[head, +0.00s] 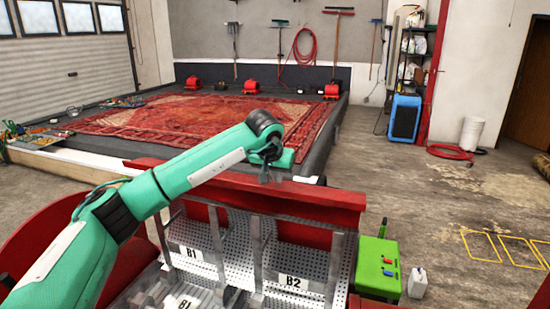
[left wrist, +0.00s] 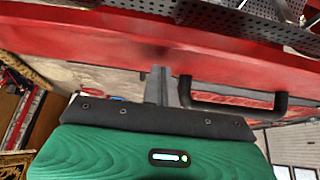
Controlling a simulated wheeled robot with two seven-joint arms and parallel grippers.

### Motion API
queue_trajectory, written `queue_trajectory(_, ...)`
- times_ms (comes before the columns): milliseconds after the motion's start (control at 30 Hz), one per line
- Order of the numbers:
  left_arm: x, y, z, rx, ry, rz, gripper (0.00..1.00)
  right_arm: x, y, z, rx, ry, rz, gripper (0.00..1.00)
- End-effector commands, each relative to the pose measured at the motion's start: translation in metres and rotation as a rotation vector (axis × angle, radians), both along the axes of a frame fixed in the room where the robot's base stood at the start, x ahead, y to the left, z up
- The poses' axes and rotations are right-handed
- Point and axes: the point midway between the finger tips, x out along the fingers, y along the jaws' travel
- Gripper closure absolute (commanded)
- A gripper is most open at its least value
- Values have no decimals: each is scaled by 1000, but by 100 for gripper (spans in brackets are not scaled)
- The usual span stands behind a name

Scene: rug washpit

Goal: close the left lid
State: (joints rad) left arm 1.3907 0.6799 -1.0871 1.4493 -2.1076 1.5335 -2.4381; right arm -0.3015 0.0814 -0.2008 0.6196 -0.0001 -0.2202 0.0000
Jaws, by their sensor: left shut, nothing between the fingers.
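A red cabinet with perforated metal compartments labelled B1 and B2 stands open in front of me in the head view. A long red panel (head: 300,195) runs along its far side, and I cannot tell for sure whether it is the left lid. In the left wrist view the red panel (left wrist: 110,45) fills the upper part, with a black bar handle (left wrist: 240,100) on it. My left gripper (head: 265,176) is shut and empty, above the far side of the cabinet. Its fingertips (left wrist: 160,72) are close to the panel, left of the handle; contact is unclear. My right gripper is out of view.
A green box (head: 377,268) and a white canister (head: 418,282) stand right of the cabinet. Behind it lies a patterned red rug (head: 180,118) in the wash pit. A blue unit (head: 405,118) stands by the red post. The floor at right is mostly open.

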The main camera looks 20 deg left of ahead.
Motion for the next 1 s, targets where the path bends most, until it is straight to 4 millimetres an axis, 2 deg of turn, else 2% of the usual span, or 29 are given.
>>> queue_trajectory(100, -15, 0, 1, 0, -1, -1, 100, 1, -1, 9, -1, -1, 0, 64)
queue_trajectory(300, -28, -1, -2, 0, -2, 0, 100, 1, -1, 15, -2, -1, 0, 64)
queue_trajectory(767, -31, -1, -4, -1, -3, 0, 100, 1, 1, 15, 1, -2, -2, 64)
queue_trajectory(1000, -35, -1, -10, 2, -26, -1, 100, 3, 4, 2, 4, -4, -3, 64)
